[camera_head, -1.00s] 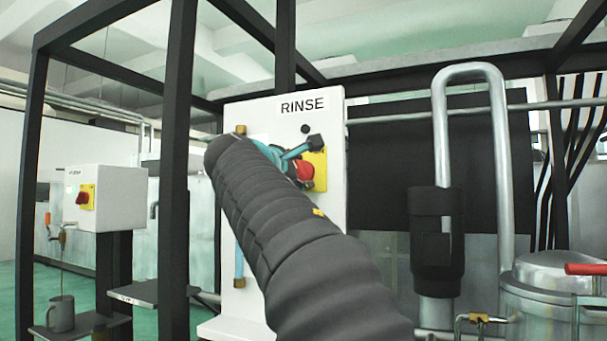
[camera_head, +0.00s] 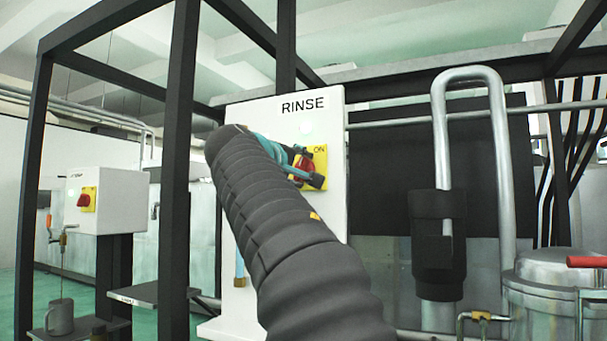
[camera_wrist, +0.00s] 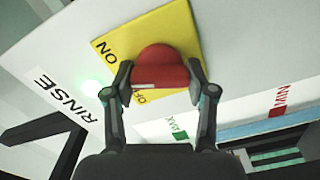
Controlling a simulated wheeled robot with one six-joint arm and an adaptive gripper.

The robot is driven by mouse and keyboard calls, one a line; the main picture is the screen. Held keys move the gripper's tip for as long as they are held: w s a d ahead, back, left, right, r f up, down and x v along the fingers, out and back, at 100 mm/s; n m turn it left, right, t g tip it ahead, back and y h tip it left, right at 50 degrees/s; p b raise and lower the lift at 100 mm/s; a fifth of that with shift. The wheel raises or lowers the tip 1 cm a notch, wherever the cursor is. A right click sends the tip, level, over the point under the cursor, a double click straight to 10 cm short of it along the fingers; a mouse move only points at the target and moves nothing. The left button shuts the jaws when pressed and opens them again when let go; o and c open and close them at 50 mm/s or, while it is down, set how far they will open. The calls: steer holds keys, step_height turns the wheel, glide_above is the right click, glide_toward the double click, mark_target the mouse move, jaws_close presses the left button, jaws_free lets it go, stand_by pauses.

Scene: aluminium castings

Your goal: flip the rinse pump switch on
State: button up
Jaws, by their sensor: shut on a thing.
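The rinse pump switch is a red rotary knob (camera_wrist: 162,66) on a yellow plate (camera_wrist: 185,25) marked ON and OFF. My gripper (camera_wrist: 160,77) has one finger on each side of the knob and is shut on it. A white mark shows on the knob's edge near the OFF lettering; its exact pointing is hard to tell. In the head view the knob (camera_head: 303,164) is partly hidden by my fingers and arm, and the ON label shows at the plate's upper right. A lamp (camera_head: 306,128) above the plate glows pale green-white; it also glows in the wrist view (camera_wrist: 91,88).
The switch sits on a white RINSE panel (camera_head: 330,205). A black frame post (camera_head: 180,160) stands left. Another red switch (camera_head: 85,199) is on a white box farther left. At right are a bent pipe (camera_head: 440,120) and a metal vessel with a red handle (camera_head: 585,262).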

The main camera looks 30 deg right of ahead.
steer(key=shift+w+a+f+m, duration=0.1)
steer(key=shift+f+m, duration=0.05)
steer(key=shift+m, duration=0.65)
steer(key=o, duration=1.2)
steer(key=shift+a, duration=0.15)
steer(key=shift+c, duration=0.2)
steer(key=v, duration=1.2)
